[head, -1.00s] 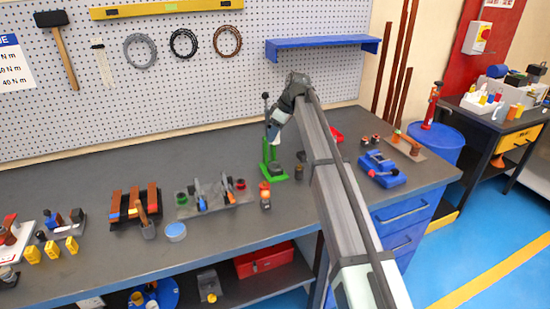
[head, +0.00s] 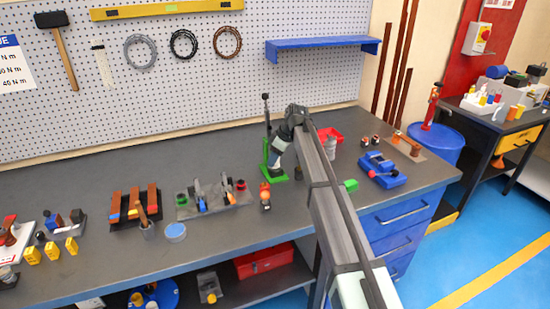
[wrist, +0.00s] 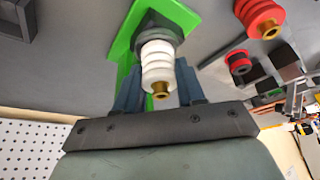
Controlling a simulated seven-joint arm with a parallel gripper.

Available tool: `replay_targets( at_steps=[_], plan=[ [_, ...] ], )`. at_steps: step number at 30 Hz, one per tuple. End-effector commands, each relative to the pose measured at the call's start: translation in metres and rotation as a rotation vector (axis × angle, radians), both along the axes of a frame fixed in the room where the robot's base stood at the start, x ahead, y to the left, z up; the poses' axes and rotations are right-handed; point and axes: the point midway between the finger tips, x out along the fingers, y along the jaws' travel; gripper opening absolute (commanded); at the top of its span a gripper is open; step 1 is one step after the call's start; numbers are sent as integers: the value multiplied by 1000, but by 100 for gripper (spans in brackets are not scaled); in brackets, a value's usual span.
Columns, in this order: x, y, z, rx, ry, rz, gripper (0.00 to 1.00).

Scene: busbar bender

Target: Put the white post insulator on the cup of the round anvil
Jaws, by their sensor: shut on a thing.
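The white post insulator (wrist: 158,62) is ribbed, with a brass end facing the wrist camera. My gripper (wrist: 157,75) is shut on it, one finger on each side. Behind its far end in the wrist view is the dark round anvil (wrist: 148,32) on a green base plate. The insulator looks lined up with the anvil, but its far end and the cup are hidden, so I cannot tell whether they touch. In the head view my gripper (head: 277,150) is low over the green stand (head: 280,177), and the insulator is hard to make out.
A red ribbed insulator (wrist: 258,14) stands near the green base; it also shows in the head view (head: 265,192). A grey plate with tools (head: 212,200) lies to the left. A blue vise-like fixture (head: 382,170) is to the right. A tall dark lever rises behind the stand.

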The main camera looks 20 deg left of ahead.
Motion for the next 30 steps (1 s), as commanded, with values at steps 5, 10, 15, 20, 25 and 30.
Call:
replay_targets(
  at_steps=[5,10,15,20,25,30],
  plan=[
    [0,0,0,0,0,0,5],
    [0,0,-2,0,0,0,44],
    [0,0,-2,0,0,0,49],
    [0,0,-1,0,0,0,49],
    [0,-5,13,0,-1,0,49],
    [1,-16,40,1,-1,-2,49]
  ],
)
